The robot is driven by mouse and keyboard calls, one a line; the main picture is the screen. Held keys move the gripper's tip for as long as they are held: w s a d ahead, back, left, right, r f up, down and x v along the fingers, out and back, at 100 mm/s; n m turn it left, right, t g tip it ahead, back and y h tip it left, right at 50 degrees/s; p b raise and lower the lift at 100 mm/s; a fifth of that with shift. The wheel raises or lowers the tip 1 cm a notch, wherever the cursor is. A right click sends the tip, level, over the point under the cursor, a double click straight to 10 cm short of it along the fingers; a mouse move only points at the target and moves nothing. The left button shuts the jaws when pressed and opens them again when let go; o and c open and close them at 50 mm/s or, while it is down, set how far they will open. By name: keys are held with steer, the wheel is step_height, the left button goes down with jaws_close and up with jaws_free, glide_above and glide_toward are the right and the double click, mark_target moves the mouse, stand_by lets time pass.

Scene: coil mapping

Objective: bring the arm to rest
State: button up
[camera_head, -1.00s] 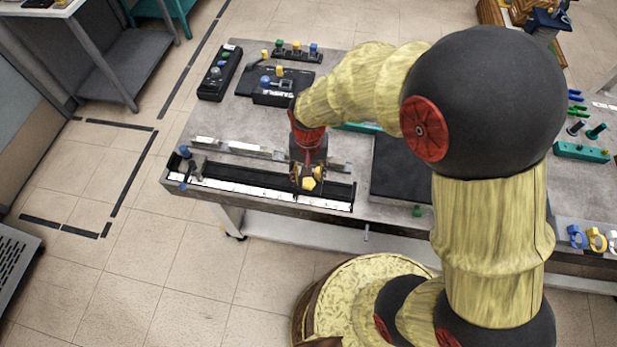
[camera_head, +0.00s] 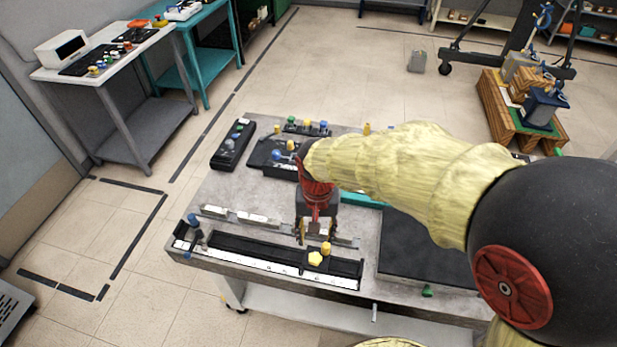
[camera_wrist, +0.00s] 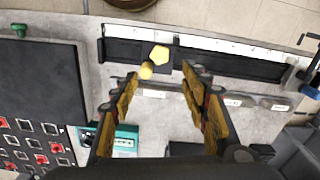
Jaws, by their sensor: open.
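My gripper (camera_head: 316,232) is above the grey workbench (camera_head: 240,190), just behind the long black rail (camera_head: 250,252). Its fingers are apart, with nothing between them in the wrist view (camera_wrist: 165,98). A small black slider with yellow knobs (camera_head: 316,258) sits on the rail near its right end, in front of the gripper and apart from it. The slider's yellow pentagon knob also shows beyond the fingertips in the wrist view (camera_wrist: 159,53). My yellow-sleeved arm reaches in from the right and hides part of the bench.
A black panel (camera_head: 415,248) lies right of the rail. Black control boxes with coloured knobs (camera_head: 233,145) stand at the back of the bench. A teal device (camera_wrist: 122,141) lies near the gripper. A grey side table (camera_head: 130,85) stands at the back left. Open floor lies left of the bench.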

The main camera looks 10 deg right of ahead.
steer(key=s+d+r+n+t, duration=0.1)
steer(key=s+d+r+t, duration=0.1)
steer(key=s+d+r, duration=0.3)
steer(key=s+d+r+n+t, duration=0.1)
steer(key=s+d+r+t, duration=0.2)
steer(key=r, duration=1)
steer(key=shift+s+d+r+t, duration=0.15)
steer(key=shift+s+d+t, duration=0.15)
steer(key=shift+s+d, duration=1.85)
